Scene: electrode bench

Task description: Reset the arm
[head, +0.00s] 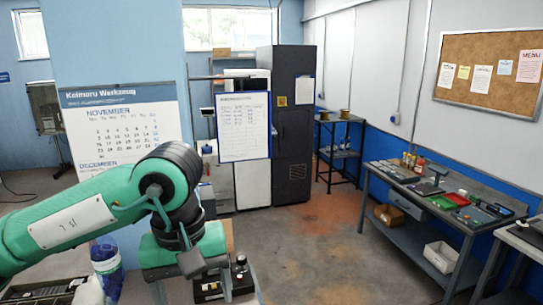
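My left arm, green with black joints, comes in from the left across the lower part of the head view. Its gripper (195,292) points down at the bottom of the view. Its two grey fingers are wide apart, and their tips are near the bottom edge. Beneath it is a bench top (247,283), mostly hidden by the arm. A small black holder (209,291) shows between and behind the fingers, and I see no contact with it. My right arm and gripper are not in view.
A dark bottle (241,270) and a blue-and-white container (108,268) stand close to the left gripper. A calendar (125,120) hangs behind the arm. A workbench (385,177) with tools and trays stands at the right. The floor (310,250) between is clear.

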